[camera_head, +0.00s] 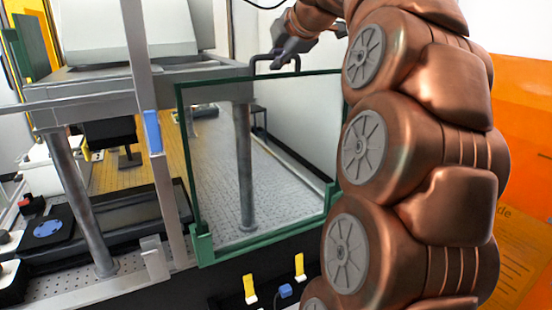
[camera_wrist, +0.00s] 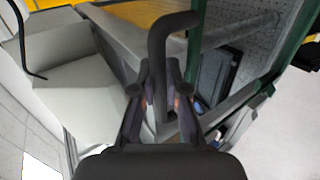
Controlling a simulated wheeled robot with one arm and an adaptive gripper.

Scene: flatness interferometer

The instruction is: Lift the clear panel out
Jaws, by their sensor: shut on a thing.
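The clear panel (camera_head: 215,165) has a dark green frame and stands upright at the front of the machine in the head view. Its lower corners are at the green brackets (camera_head: 203,243) on the front edge. A dark bar handle (camera_head: 276,57) rises from its top edge. My gripper (camera_head: 285,48) is at the left part of this handle. In the wrist view the handle (camera_wrist: 163,45) runs down between the fingers of my gripper (camera_wrist: 160,92), which is shut on it. The panel's green frame (camera_wrist: 292,45) shows at the right there.
A grey post (camera_head: 150,120) stands just left of the panel. Behind it are a perforated metal plate (camera_head: 275,190), a thick grey leg (camera_head: 244,165) and a white housing (camera_head: 125,30) on a grey slab. An orange panel (camera_head: 525,150) stands at the right.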

